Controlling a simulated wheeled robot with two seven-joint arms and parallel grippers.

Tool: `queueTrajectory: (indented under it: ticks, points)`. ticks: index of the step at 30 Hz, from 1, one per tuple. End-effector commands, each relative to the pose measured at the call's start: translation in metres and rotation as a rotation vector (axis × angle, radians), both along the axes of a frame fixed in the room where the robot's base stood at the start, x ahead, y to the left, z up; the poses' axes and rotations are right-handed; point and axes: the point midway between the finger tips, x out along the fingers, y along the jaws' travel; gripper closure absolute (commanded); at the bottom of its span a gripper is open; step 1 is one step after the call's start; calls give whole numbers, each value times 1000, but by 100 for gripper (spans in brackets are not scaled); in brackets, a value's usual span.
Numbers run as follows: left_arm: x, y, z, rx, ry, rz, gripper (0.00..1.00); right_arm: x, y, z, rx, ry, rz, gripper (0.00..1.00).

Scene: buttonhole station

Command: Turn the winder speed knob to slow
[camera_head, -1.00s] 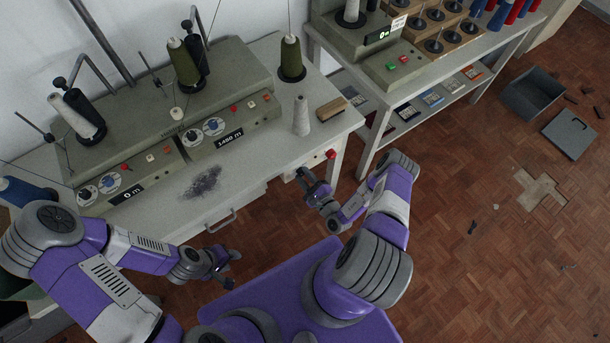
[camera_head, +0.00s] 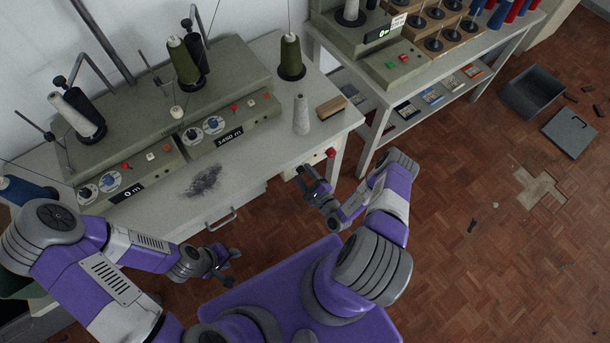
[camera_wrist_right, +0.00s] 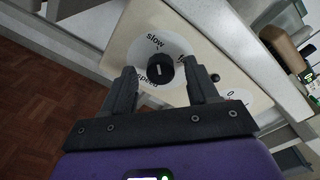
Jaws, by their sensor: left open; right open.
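The winder speed knob (camera_wrist_right: 160,69) is black and round with a short white mark, on a white dial (camera_wrist_right: 152,45) printed "slow" and "speed". A label beginning with "f" is partly hidden by a finger. My right gripper (camera_wrist_right: 160,85) is open, its fingers to either side of the knob in the right wrist view; I cannot tell whether they touch it. In the head view my right gripper (camera_head: 304,173) is by the table's front right corner, and the knob cannot be made out. My left gripper (camera_head: 230,268) is open and empty in front of the table.
The winder (camera_head: 160,125) stands on the table (camera_head: 255,155) with thread cones. A grey cone (camera_head: 301,115) and a brush (camera_head: 331,108) are near the right corner. A red button (camera_head: 331,152) sits on the front edge. A drawer handle (camera_head: 221,221) juts out below.

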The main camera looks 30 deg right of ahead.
Motion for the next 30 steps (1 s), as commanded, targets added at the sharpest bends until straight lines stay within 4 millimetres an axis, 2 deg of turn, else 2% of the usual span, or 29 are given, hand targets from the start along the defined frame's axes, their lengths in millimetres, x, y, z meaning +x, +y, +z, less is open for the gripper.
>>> queueTrajectory:
  ticks: [5,12,18,30]
  points:
    - [0,0,1,0,0,0,57,-8,-1,1,0,0,0,41]
    - [0,0,4,0,0,0,57,-48,-4,1,2,4,-2,41]
    - [0,0,5,0,0,0,57,-71,-6,2,1,1,0,41]
    - [0,0,5,0,0,0,57,-76,-6,2,0,0,0,41]
